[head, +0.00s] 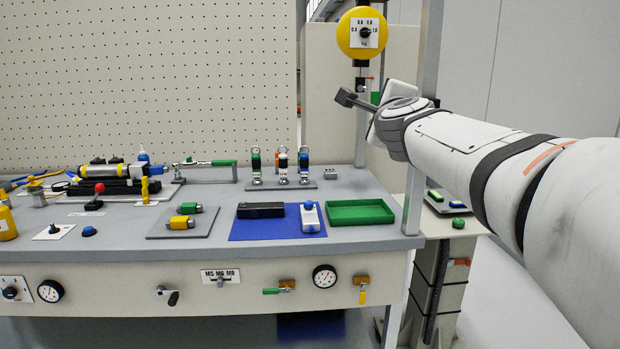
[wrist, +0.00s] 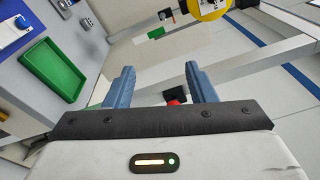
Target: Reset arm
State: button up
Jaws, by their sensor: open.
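My arm reaches in from the right of the head view, and its wrist end stands above the bench's right end, near the grey upright post. My gripper (wrist: 162,88) is open in the wrist view, with two blue fingers apart and nothing between them in its grasp. A small red thing and a black block show beyond the fingers, farther off. In the head view the fingers are mostly hidden or too small to tell apart.
The grey bench (head: 350,180) holds a green tray (head: 360,212), a blue mat (head: 262,230) and several fixtures.

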jog(key=s+a+f+n+g+y+p, duration=0.45)
jog(key=s+f+n+g+p, duration=0.55)
jog(key=s+n, duration=0.45)
jog(key=s+d+f+n+g+h+p, duration=0.1)
jog(key=s+d+f+n+g+p, duration=0.1)
jog(key=s+f, duration=0.3)
jog(key=s+d+f+n+g+h+p, duration=0.2)
jog(key=s+f+n, duration=0.3)
jog(key=s, duration=0.5)
jog(key=shift+s+d+f+g+p, duration=0.2)
jog(key=shift+s+d+g+p, duration=0.2)
jog(key=shift+g+p, duration=0.45)
